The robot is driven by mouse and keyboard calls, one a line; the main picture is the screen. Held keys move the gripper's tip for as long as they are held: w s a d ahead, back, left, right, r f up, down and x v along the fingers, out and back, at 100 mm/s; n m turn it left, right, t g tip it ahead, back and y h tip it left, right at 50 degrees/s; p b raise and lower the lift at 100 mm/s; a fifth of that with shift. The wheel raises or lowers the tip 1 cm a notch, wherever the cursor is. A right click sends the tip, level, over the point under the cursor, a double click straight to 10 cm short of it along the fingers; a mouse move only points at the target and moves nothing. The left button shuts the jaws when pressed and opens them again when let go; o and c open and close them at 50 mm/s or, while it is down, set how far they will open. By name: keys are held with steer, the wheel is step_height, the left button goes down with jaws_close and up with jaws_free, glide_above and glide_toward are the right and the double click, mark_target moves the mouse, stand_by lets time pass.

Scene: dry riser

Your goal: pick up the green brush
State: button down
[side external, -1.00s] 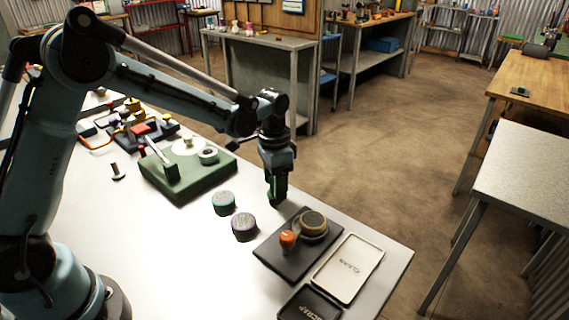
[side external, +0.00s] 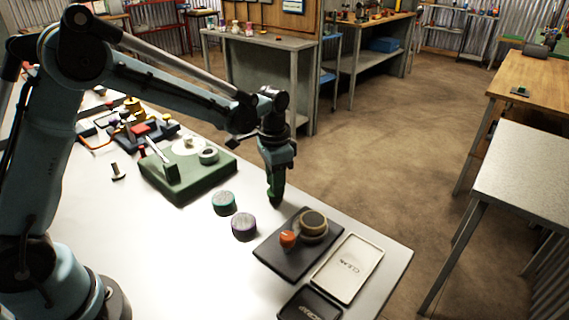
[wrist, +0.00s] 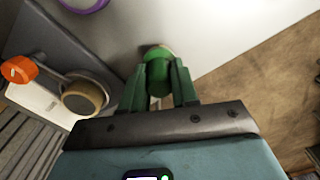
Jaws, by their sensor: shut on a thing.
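My gripper (side external: 277,185) points down over the back edge of the white table, and its fingers show green in the wrist view (wrist: 158,85). It is shut on the green brush (wrist: 157,70), whose rounded green body lies between the two fingers. In the side external view the green brush (side external: 275,195) shows just below the fingertips, close to the tabletop. A pale part of the brush shows at its far end in the wrist view. I cannot tell whether it still touches the table.
A dark mat (side external: 283,262) with an orange-knobbed item (side external: 288,239) and a round tan-topped piece (side external: 313,222) lies to the right. Teal (side external: 224,203) and purple (side external: 244,227) discs sit left of it. A CLEAN tray (side external: 347,268) and a SCRAP tray (side external: 311,304) are in front. A green fixture (side external: 188,178) stands left.

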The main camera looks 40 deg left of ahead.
steer(key=shift+r, duration=0.5)
step_height(320, 180, up, 3)
steer(key=shift+f, duration=0.1)
steer(key=shift+s+d+r, duration=1.4)
steer(key=shift+d+r, duration=2.5)
steer(key=shift+d, duration=1.05)
steer(key=shift+f, duration=3.6)
steer(key=shift+d+f, duration=0.15)
steer(key=shift+f, duration=0.1)
steer(key=shift+w+d+f, duration=0.1)
steer(key=shift+w+d, duration=0.05)
steer(key=shift+d, duration=1.2)
steer(key=shift+w+d+f, duration=0.1)
steer(key=shift+d, duration=1.25)
steer(key=shift+s+a+r, duration=0.1)
steer(key=shift+s+a, duration=0.05)
steer(key=shift+a, duration=1.25)
steer(key=shift+s+a, duration=0.1)
steer(key=shift+a, duration=1.25)
steer(key=shift+a+r, duration=0.15)
step_height(320, 180, up, 8)
